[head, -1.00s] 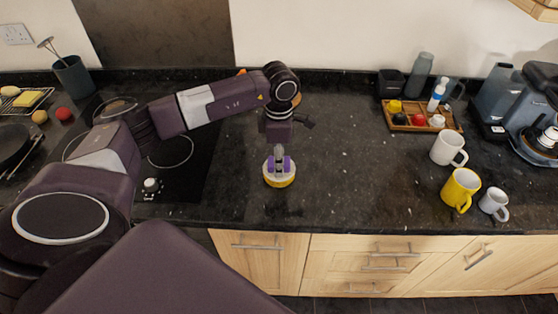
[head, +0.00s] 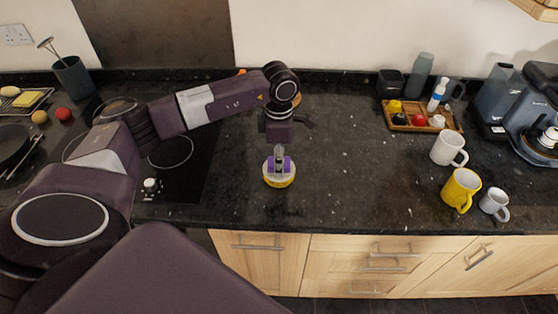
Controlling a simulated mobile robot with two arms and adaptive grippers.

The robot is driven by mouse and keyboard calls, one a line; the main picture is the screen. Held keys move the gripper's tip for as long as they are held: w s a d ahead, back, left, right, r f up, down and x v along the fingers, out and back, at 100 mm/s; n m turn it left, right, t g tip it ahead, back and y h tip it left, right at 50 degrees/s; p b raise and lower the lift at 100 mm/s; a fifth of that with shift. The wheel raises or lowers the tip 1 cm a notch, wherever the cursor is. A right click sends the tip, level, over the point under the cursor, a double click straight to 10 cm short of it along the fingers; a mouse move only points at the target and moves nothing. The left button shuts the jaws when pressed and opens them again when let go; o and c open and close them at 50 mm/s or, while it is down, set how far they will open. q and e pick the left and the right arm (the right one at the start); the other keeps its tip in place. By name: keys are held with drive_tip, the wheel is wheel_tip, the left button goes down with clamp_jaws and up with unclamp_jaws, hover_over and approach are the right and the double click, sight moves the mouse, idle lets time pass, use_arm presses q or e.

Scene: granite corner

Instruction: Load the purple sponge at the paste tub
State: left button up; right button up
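The paste tub (head: 281,183) is a small round yellow tub with a pale rim, standing on the dark granite worktop near the front edge. The purple sponge (head: 288,164) shows on both sides of my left gripper's fingers, over the tub's opening. My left gripper (head: 279,163) points down and appears shut on the sponge. It hides the sponge's middle and part of the tub's inside. I cannot tell whether the sponge touches the paste. My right gripper is not in view.
A black hob (head: 182,172) lies left of the tub, under my arm. A white mug (head: 446,149), a yellow mug (head: 459,188) and a grey mug (head: 493,202) stand at the right. A wooden tray (head: 427,127) with small items is behind them. The worktop between is clear.

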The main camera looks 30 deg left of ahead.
use_arm(q)
drive_tip(key=shift+r+p, duration=0.65)
drive_tip(key=shift+r, duration=0.45)
drive_tip(key=shift+r+p, duration=1.2)
drive_tip(key=shift+r, duration=1.2)
